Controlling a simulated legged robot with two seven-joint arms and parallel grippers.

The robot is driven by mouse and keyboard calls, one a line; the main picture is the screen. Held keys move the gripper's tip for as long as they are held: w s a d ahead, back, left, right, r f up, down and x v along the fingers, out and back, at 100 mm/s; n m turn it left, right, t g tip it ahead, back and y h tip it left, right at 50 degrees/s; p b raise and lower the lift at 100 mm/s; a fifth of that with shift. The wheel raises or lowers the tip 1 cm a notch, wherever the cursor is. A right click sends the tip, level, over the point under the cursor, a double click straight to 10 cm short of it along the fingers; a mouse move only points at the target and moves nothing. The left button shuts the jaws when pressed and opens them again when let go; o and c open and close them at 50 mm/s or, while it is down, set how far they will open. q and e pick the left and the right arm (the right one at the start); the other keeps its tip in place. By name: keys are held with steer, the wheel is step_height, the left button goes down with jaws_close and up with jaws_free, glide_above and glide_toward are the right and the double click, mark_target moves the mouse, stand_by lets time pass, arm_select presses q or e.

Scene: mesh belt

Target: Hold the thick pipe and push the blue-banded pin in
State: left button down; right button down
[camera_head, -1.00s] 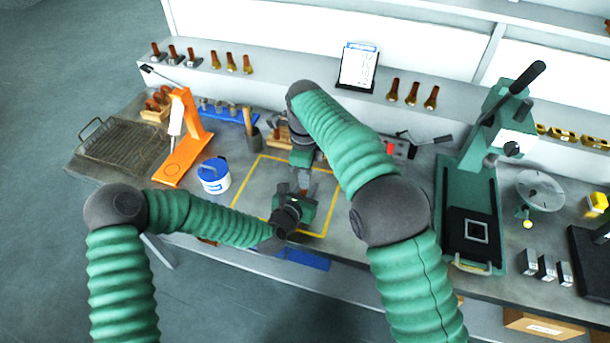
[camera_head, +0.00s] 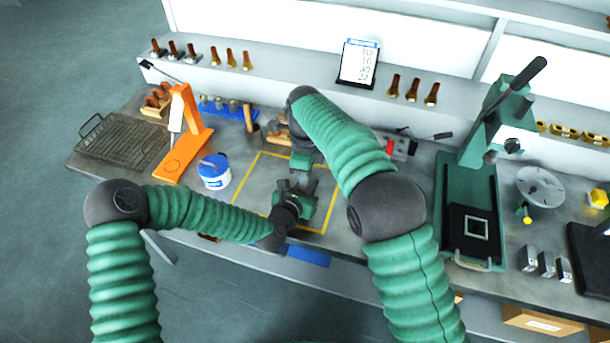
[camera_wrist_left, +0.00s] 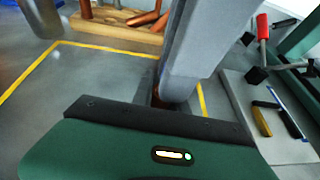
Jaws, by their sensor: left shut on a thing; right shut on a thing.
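My left gripper (camera_head: 298,186) is above the yellow-outlined area of the bench. In the left wrist view its grey fingers (camera_wrist_left: 208,45) stretch upward from the green body, shut, with a reddish-brown piece (camera_wrist_left: 172,102) partly showing behind them, which looks like the thick pipe. My right gripper (camera_head: 304,164) comes down just behind the left one, close to it. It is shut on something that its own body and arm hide. The blue-banded pin cannot be made out in either view.
A wooden rack with copper pieces (camera_wrist_left: 118,30) stands behind the grippers. A blue-lidded white tub (camera_head: 214,174) and an orange stand (camera_head: 188,145) are on the left. A green press (camera_head: 468,175) stands on the right. Bare bench shows inside the yellow outline (camera_head: 252,172).

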steer(key=shift+f, duration=0.25)
steer(key=shift+r, duration=0.1)
steer(key=shift+r, duration=1.05)
steer(key=shift+f, duration=1.15)
stand_by(0.5)
steer(key=c, duration=1.5)
jaws_free()
steer(key=shift+o, duration=0.6)
steer(key=shift+s, duration=0.15)
steer(key=shift+f, duration=0.1)
